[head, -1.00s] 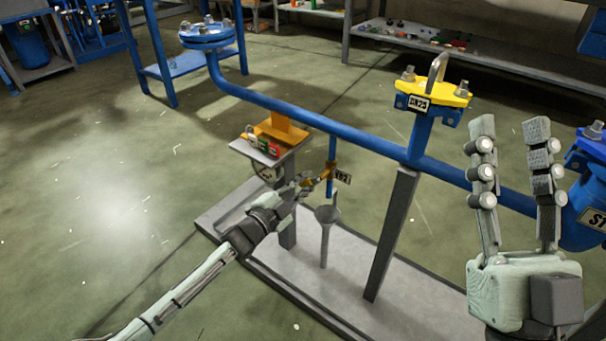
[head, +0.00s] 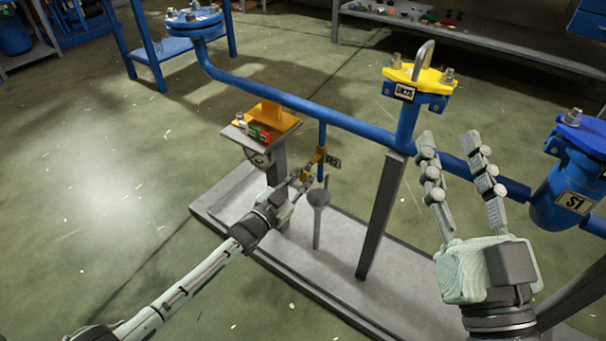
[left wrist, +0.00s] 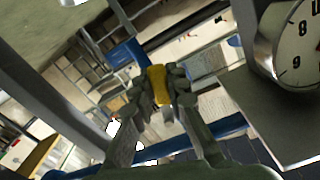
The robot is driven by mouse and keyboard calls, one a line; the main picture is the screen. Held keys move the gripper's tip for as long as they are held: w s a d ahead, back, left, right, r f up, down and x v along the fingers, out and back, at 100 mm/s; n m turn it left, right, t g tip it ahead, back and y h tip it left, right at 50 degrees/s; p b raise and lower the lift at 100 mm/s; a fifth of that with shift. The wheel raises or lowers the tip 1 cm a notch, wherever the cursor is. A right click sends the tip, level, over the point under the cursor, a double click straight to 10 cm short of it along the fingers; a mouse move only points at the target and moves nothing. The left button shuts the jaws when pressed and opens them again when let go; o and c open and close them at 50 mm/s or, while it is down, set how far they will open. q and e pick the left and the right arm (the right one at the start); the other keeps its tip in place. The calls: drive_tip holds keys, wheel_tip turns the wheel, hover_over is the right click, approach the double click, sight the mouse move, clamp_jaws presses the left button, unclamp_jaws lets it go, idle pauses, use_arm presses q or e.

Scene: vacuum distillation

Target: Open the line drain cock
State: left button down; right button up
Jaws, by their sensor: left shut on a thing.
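The line drain cock (head: 322,138) hangs on a short blue pipe below the long blue line. Its yellow handle (head: 313,165) slopes down and left, and a small tag (head: 333,162) is beside it. My left gripper (head: 302,182) is shut on the handle's end. In the left wrist view the yellow handle (left wrist: 157,85) sits between the two fingers of my left gripper (left wrist: 158,98), which hide part of it. My right gripper (head: 449,140) is open and empty, right of the DN25 flange post.
A grey funnel (head: 318,198) stands on its stem below the cock. A small shelf (head: 243,137) with coloured items and a gauge below it is close to my left gripper. The yellow-topped flange (head: 420,78) and blue S1 vessel (head: 565,190) are near my right gripper. Floor at left is clear.

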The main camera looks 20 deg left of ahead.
use_arm(q)
drive_tip(key=shift+f, duration=0.1)
drive_tip(key=c, duration=1.5)
unclamp_jaws()
drive_tip(key=shift+s+a+f, duration=0.1)
drive_tip(key=shift+s+f, duration=0.15)
drive_tip(key=shift+s, duration=0.3)
drive_tip(key=v, duration=0.7)
drive_tip(key=r+v, duration=0.1)
drive_tip(key=v, duration=0.2)
drive_tip(key=shift+s+a, duration=0.2)
drive_tip(key=shift+s, duration=0.1)
drive_tip(key=shift+f, duration=0.1)
